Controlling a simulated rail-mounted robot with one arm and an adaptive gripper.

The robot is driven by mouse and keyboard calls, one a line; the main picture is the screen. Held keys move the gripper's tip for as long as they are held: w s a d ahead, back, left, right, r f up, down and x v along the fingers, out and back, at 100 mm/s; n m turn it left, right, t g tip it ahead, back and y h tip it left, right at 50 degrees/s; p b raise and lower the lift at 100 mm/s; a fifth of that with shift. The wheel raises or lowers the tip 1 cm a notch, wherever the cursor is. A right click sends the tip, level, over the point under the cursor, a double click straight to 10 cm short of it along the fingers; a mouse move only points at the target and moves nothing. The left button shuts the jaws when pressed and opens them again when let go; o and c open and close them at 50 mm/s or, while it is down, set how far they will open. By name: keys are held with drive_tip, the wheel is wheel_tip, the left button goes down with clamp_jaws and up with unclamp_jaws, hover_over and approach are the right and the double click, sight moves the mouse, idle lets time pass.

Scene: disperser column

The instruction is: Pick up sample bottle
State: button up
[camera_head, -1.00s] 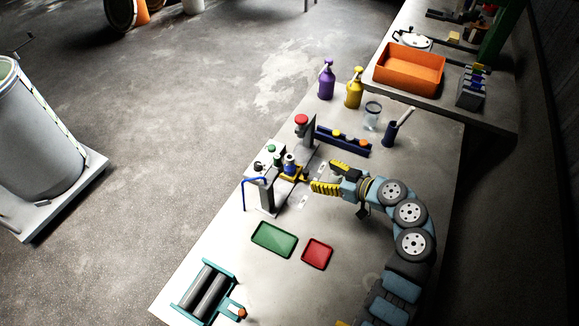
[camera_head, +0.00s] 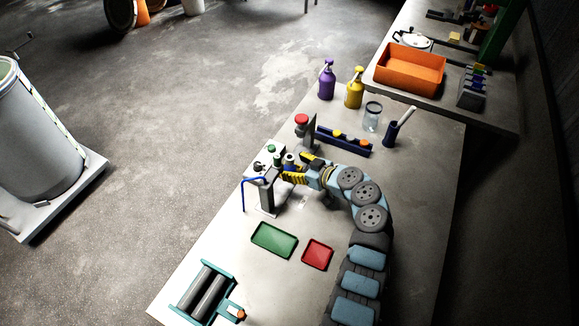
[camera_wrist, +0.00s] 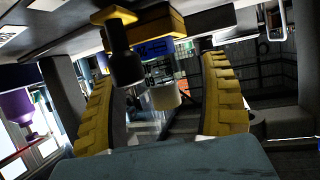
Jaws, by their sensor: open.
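The disperser column (camera_head: 268,190) stands at the left edge of the bench, with a small dark-and-white bottle-like piece (camera_head: 289,158) at its front. My gripper (camera_head: 298,168) is open and its yellow ribbed fingers reach to this spot, largely covering it. In the wrist view my gripper (camera_wrist: 158,105) has one finger on each side of a pale cylindrical piece (camera_wrist: 165,96), with a gap to both. A clear shape below it may be the sample bottle; I cannot tell surely. A dark cylinder (camera_wrist: 122,60) hangs from a yellow part above, near the left finger.
A green tray (camera_head: 274,240) and a red tray (camera_head: 317,254) lie in front of the column. A blue rack (camera_head: 343,141), purple bottle (camera_head: 326,82), yellow bottle (camera_head: 354,92) and glass jar (camera_head: 372,116) stand behind. A roller device (camera_head: 207,291) sits at the near left.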

drive_tip(key=shift+x, duration=0.95)
drive_tip(key=c, duration=1.3)
drive_tip(key=shift+r, duration=0.1)
wheel_tip(320, 180, up, 18)
drive_tip(key=p, duration=0.2)
